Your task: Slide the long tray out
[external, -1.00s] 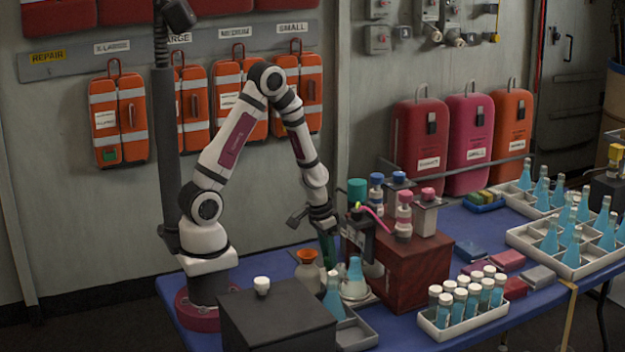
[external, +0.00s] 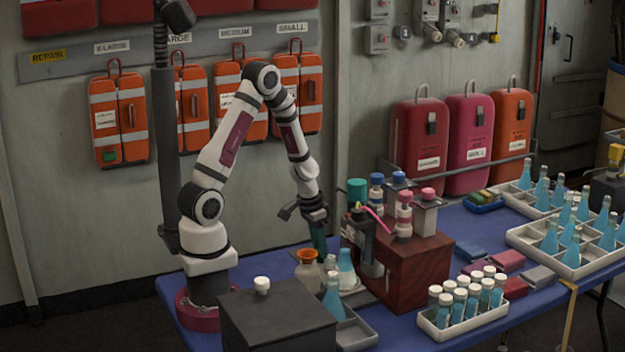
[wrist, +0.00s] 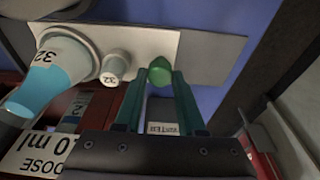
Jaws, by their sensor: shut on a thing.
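My gripper (wrist: 160,82) has teal fingers closed around a green knob (wrist: 160,71) at the edge of a long pale tray (wrist: 212,58). In the external view my gripper (external: 319,240) points down, left of the dark red box. The tray carries a blue-filled flask (wrist: 50,72) and a small white-capped bottle (wrist: 115,68), both marked 32. The flask (external: 346,266) also shows in the external view beside the red box, where bottles and the flask hide most of the tray.
The dark red box (external: 420,268) with capped bottles on top stands close right of my gripper. An orange-necked bottle (external: 308,272), another blue flask (external: 333,297) and a dark grey box (external: 275,318) stand in front. Blue tabletop (external: 268,256) is clear at left.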

